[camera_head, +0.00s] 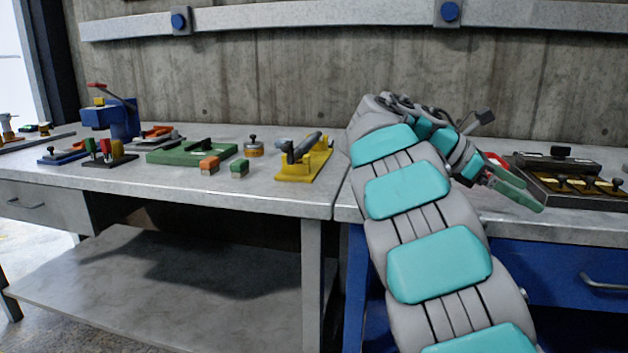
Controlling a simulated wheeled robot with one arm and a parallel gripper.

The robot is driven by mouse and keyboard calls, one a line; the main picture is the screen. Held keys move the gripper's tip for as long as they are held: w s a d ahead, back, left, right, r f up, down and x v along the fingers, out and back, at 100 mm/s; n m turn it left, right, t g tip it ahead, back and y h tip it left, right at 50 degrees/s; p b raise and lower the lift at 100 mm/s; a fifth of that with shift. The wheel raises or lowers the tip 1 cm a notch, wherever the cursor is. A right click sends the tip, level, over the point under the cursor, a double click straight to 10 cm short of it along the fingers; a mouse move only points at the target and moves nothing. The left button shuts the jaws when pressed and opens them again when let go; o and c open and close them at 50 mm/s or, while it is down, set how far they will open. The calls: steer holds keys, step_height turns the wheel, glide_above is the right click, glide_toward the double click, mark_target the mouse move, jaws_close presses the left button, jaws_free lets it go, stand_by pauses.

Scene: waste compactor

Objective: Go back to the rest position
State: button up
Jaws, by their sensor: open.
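My gripper (521,190) is at the right of the head view, at the end of my grey and turquoise arm. Its fingers are open and point to the right and down, above the right workbench (480,208). I see nothing held between them. In the picture the fingertips lie just in front of the left side of a dark tray (570,200) with brass pieces. A red object (496,160) is partly hidden behind the gripper. The arm rises from the lower right and hides the back of the seam between the benches.
The left bench (300,200) holds a yellow fixture (305,162), a green plate (190,152), small orange and green blocks, and a blue press (110,115). A concrete wall with a metal rail (320,20) stands behind. The shelf (150,285) below is bare.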

steer(key=s+a+f+m+y, duration=0.4)
steer(key=s+a+f, duration=0.3)
steer(key=s+f, duration=0.2)
steer(key=s+a+f+m+y, duration=0.4)
steer(key=s+a+f, duration=0.3)
steer(key=s+f, duration=0.3)
steer(key=s+a+f+m+t+y, duration=0.1)
steer(key=s+a+f+m+y, duration=0.3)
steer(key=s, duration=1)
steer(key=a+f+m, duration=0.1)
steer(key=a+f, duration=0.2)
steer(key=f, duration=0.2)
steer(key=shift+s+a+f+m, duration=0.3)
steer(key=shift+a+m, duration=0.1)
